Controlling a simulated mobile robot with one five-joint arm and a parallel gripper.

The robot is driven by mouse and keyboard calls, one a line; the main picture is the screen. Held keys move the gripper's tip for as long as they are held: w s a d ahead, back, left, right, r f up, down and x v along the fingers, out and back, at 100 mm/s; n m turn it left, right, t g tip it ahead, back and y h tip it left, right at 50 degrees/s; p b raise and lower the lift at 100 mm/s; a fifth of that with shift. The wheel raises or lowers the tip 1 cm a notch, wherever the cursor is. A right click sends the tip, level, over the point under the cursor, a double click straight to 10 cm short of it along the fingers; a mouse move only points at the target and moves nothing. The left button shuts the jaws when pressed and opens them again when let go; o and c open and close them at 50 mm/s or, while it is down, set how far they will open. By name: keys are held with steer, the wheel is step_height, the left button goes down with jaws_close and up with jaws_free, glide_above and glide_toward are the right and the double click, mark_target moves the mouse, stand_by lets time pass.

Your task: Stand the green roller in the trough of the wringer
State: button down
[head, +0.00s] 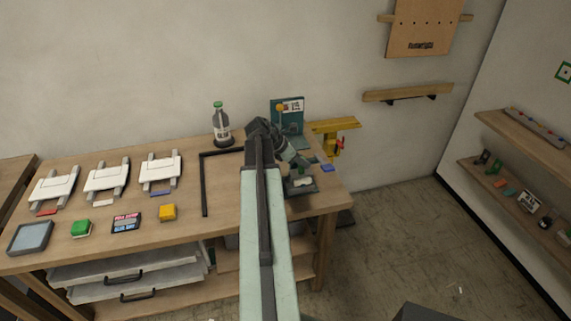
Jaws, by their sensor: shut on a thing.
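My arm reaches over the workbench in the head view. My gripper (301,168) points down and to the right, low over the bench's right end. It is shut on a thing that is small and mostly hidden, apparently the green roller. A low dark tray-like piece (312,187) with a white patch lies just below my gripper; I cannot tell whether it is the wringer. A teal upright board (290,108) with a white label and a yellow knob stands behind. I cannot make out a trough or tell whether the held thing touches anything.
A grey bottle (221,124) with a green cap stands left of my wrist. A black angled frame (204,185) lies on the bench (188,221). A yellow bracket (335,125) is behind.

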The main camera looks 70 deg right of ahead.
mark_target(300, 168)
steer(key=shift+s, duration=0.3)
steer(key=shift+w+d, duration=0.2)
steer(key=shift+w, duration=0.1)
steer(key=f+b, duration=0.3)
steer(key=shift+w+d+f, duration=0.2)
steer(key=shift+w+f, duration=0.05)
steer(key=shift+s+f+b, duration=0.2)
steer(key=shift+f+b, duration=0.05)
steer(key=shift+b, duration=0.3)
steer(key=shift+w+a+r, duration=0.1)
steer(key=shift+w+r, duration=0.05)
steer(key=shift+r, duration=0.1)
steer(key=shift+w, duration=0.2)
steer(key=shift+w+a+f+b, duration=0.1)
steer(key=shift+a+f+b, duration=0.1)
steer(key=shift+f+b, duration=0.35)
steer(key=c, duration=1.6)
jaws_free()
steer(key=o, duration=0.4)
steer(key=shift+d+f, duration=0.15)
